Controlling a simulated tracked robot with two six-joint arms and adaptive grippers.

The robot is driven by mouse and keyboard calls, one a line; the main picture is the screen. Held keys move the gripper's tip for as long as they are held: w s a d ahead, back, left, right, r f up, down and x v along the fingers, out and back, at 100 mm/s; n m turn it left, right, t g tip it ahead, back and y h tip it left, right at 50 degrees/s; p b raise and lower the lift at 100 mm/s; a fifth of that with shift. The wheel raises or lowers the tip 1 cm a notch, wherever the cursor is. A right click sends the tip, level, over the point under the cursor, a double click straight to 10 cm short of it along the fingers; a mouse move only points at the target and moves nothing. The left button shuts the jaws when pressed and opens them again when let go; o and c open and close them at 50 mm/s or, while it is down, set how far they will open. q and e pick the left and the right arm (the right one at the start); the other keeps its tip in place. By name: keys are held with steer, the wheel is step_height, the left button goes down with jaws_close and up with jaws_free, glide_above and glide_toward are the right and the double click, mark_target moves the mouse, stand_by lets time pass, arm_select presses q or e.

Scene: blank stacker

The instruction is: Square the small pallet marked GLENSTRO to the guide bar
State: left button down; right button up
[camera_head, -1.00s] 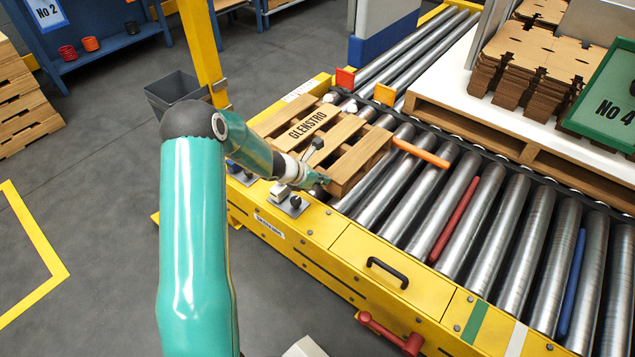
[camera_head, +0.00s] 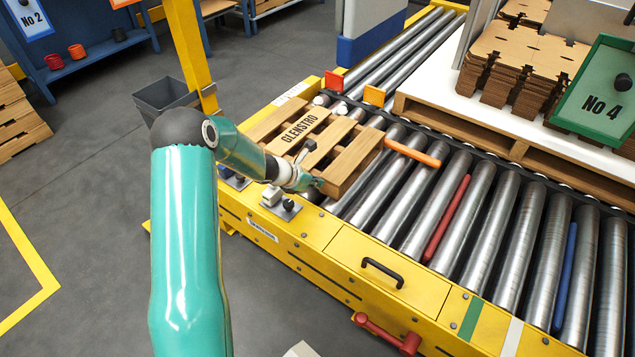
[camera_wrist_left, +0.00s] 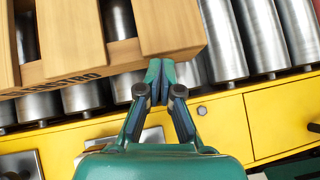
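The small wooden pallet marked GLENSTRO (camera_head: 352,160) lies on the rollers near the yellow frame. In the left wrist view its slats and near side (camera_wrist_left: 75,65) fill the upper left, with part of the lettering showing. My left gripper (camera_head: 313,184) is at the pallet's near lower corner. In the left wrist view its fingertips (camera_wrist_left: 160,68) are together, with nothing seen between them, right at the pallet's bottom edge; I cannot tell if they touch it. An orange bar (camera_head: 412,152) lies across the rollers by the pallet's right corner; I cannot tell whether it is the guide bar. My right gripper is not in view.
Orange-red (camera_head: 334,82) and orange (camera_head: 374,96) plates stand beyond the pallet. A larger pallet (camera_head: 480,125) with cardboard stacks is at the far side. Red (camera_head: 447,218) and blue (camera_head: 565,275) bars lie among the rollers. A small clamp (camera_head: 287,206) sits on the yellow frame below my gripper.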

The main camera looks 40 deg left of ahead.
arm_select(q)
steer(key=s, duration=0.2)
steer(key=s+r, duration=0.1)
steer(key=shift+s+a, duration=0.3)
steer(key=p+v, duration=0.3)
steer(key=v, duration=0.5)
steer(key=shift+s+a+r, duration=0.1)
steer(key=shift+s+r, duration=0.1)
steer(key=shift+s, duration=0.2)
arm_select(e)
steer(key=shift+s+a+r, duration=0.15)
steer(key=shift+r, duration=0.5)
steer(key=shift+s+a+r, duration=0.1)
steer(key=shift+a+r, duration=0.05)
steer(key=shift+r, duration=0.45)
